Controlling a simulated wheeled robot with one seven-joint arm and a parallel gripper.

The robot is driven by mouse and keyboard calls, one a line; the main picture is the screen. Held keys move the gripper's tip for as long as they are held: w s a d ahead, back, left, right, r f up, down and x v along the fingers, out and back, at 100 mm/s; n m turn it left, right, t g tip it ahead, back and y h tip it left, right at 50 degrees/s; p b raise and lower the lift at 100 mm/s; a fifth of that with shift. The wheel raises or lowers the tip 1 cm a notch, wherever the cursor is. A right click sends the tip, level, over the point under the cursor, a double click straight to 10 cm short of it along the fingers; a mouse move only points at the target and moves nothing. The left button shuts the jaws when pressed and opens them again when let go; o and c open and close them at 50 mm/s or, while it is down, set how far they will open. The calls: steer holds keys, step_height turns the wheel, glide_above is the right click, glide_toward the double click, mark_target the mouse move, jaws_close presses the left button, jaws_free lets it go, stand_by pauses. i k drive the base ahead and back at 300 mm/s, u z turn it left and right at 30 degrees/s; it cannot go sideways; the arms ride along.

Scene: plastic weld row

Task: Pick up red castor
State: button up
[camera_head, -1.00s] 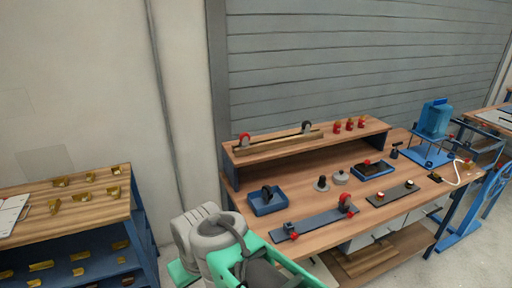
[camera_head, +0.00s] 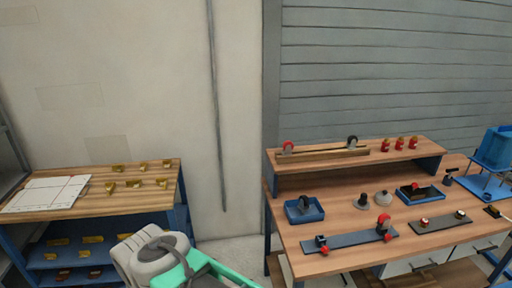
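A red castor (camera_head: 288,146) stands at the left end of a wooden strip on the raised shelf of the right workbench. A second red-wheeled castor (camera_head: 384,219) stands near the right end of a dark grey plate (camera_head: 350,239) on the bench top. A black castor (camera_head: 352,141) stands at the other end of the wooden strip, and another dark castor (camera_head: 304,204) sits in a small blue tray (camera_head: 291,214). My grey and green arm shows at the bottom, but its gripper is not in the picture.
Three small red items (camera_head: 399,143) stand on the raised shelf (camera_head: 425,151). The bench top also holds a grey knob-like part (camera_head: 384,198), a blue-rimmed black tray (camera_head: 422,194) and a blue fixture (camera_head: 492,150). A left table (camera_head: 38,207) holds white sheets and several brass brackets.

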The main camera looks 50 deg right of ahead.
mark_target(288, 146)
steer(key=i, duration=0.55)
steer(key=z, duration=2.1)
steer(key=i, duration=0.5)
steer(key=z, duration=0.15)
steer(key=k, duration=1)
steer(key=u, duration=1.35)
steer(key=i, duration=0.85)
steer(key=u, duration=0.15)
